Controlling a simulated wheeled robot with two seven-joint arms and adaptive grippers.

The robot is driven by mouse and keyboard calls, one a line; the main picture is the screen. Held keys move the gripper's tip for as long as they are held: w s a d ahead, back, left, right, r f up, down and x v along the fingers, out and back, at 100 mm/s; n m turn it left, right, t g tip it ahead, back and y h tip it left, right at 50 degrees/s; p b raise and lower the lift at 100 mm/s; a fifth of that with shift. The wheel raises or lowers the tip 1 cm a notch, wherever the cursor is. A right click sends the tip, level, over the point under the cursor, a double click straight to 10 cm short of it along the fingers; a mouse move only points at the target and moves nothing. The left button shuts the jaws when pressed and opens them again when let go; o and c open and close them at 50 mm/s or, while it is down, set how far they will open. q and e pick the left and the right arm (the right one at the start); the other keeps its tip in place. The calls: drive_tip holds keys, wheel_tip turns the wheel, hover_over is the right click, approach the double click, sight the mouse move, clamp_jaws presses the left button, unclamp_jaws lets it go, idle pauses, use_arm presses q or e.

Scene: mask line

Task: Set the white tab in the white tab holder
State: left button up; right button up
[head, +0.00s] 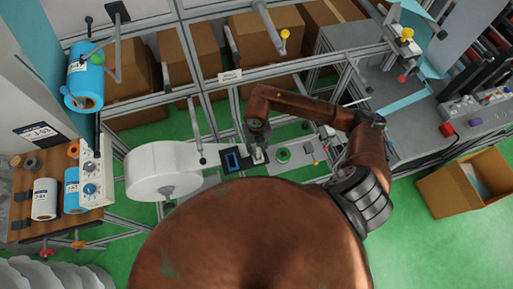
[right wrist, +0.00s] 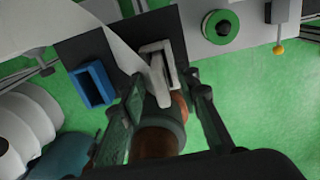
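A pale upright frame, which looks like the white tab holder (right wrist: 168,52), stands on a dark plate in the right wrist view. A slanted whitish piece, probably the white tab (right wrist: 159,84), leans against its near side; I cannot tell whether it is seated. In the right wrist view my right gripper (right wrist: 168,92) has its two fingers spread to either side of this piece, with visible gaps. In the head view my right gripper (head: 258,153) hangs down over the dark plate and largely hides the holder. My left gripper is not in view.
A blue frame (right wrist: 92,83) sits left of the holder. A green round button (right wrist: 220,27) lies to the right. A large white roll (head: 160,170) stands left of the plate, and a white strip (right wrist: 118,38) runs near the holder. Metal rails and cardboard boxes (head: 190,55) are behind.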

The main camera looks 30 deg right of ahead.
drive_tip(key=shift+r, duration=0.2)
wheel_tip(320, 180, up, 12)
drive_tip(key=shift+f, duration=0.15)
idle(0.4)
